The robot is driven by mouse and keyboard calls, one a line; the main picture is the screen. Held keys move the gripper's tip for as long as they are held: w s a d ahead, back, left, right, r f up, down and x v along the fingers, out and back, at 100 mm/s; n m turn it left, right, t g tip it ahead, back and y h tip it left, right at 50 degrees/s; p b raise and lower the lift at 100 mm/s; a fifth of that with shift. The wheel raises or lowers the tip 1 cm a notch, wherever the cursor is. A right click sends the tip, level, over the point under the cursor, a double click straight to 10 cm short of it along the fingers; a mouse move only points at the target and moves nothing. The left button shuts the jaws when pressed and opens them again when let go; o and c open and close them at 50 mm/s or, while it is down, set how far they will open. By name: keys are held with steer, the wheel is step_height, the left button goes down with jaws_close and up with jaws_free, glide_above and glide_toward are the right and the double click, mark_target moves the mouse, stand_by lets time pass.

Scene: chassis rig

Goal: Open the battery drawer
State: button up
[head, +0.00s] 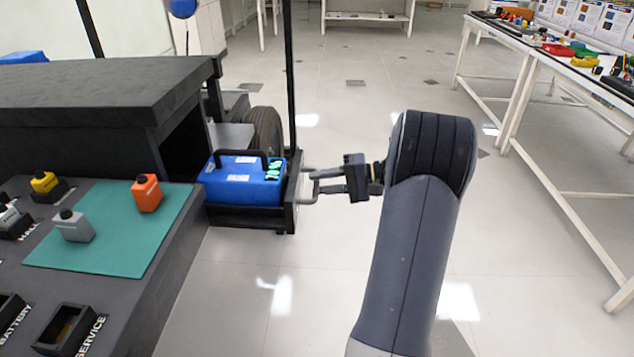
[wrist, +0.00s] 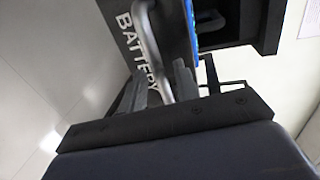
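The battery drawer (head: 240,217) is a black tray pulled out of the dark housing at centre left in the head view. A blue battery (head: 232,188) with a black carry handle and green terminals sits in it. The drawer's front shows the label BATTERY in the wrist view (wrist: 140,60). Its grey bar handle (head: 307,201) sticks out to the right and also shows in the wrist view (wrist: 147,38). My gripper (head: 318,181) is at this handle. Its two fingers (wrist: 166,80) lie close on either side of the bar and look shut on it.
A dark console (head: 105,300) at the left carries a green mat (head: 115,250) with orange and grey parts, and sockets labelled BATTERY and SERVICE. A black wheel (head: 264,130) is behind the drawer. White tables (head: 530,75) stand at the right. The floor right of the drawer is clear.

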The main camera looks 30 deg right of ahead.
steer(key=p+v, duration=0.2)
steer(key=v, duration=0.7)
steer(key=shift+b+x, duration=1.35)
steer(key=shift+x, duration=4.2)
